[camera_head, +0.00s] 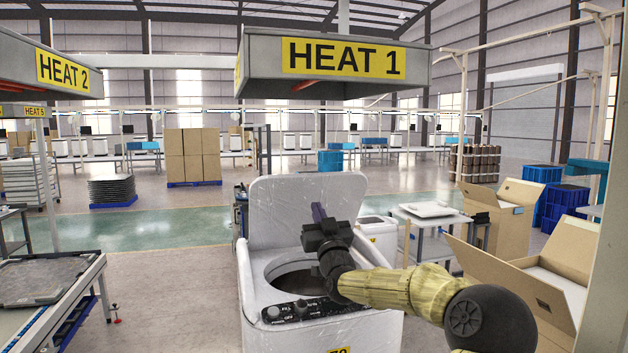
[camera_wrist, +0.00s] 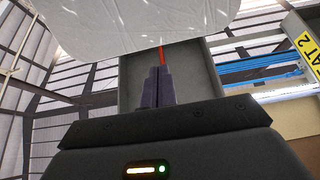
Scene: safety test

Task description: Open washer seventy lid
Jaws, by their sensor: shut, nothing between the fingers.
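The white top-loading washer (camera_head: 258,311) stands in front of me, with a partly visible yellow number label on its lower front. Its lid (camera_head: 290,208) stands raised, nearly upright, at the back, and the round drum opening shows below it. The lid also shows in the wrist view (camera_wrist: 130,22), across the top. My gripper (camera_head: 319,212) is above the drum opening, in front of the lid, with its fingers pointing up. In the wrist view its dark fingers (camera_wrist: 157,85) are together and empty. I cannot tell whether the fingertips touch the lid.
A "HEAT 1" hood (camera_head: 335,70) hangs above the washer. Open cardboard boxes (camera_head: 500,215) and a small table (camera_head: 432,222) stand at right. A conveyor (camera_head: 75,310) stands at left. Open floor (camera_head: 165,270) lies between the conveyor and the washer.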

